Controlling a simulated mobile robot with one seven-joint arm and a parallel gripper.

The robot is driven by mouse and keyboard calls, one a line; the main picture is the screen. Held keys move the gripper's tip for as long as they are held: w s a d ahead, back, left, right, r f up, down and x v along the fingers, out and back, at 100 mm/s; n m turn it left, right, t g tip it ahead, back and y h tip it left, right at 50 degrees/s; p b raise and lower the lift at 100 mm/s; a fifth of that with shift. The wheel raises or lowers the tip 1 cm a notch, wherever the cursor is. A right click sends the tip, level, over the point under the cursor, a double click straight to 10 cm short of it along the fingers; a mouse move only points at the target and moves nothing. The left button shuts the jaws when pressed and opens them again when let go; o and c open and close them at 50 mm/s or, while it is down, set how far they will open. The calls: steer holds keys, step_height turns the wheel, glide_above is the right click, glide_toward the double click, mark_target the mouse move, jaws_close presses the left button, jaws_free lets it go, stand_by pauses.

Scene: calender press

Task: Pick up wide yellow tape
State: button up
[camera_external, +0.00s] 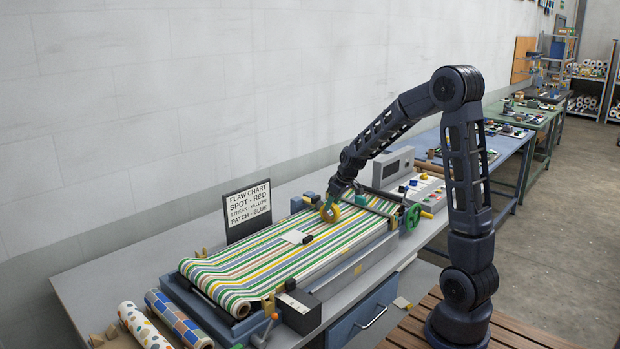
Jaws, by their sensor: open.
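A yellow ring, which looks like the wide yellow tape (325,214), stands on the striped sheet (262,262) near the far end of the press. My gripper (333,203) reaches down from above right, with its tip right at the ring. The jaws are open. The fingers are small and dark here, and I cannot tell whether they touch the tape or straddle it.
A flaw chart sign (247,209) stands behind the press. A grey monitor box (393,168) and green handwheel (412,217) stand at the right. Patterned rolls (178,319) lie front left. Bare tabletop shows at left.

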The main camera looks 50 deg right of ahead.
mark_target(330, 212)
steer(key=shift+x, duration=2.65)
steer(key=shift+s+a, duration=0.1)
steer(key=c, duration=1.1)
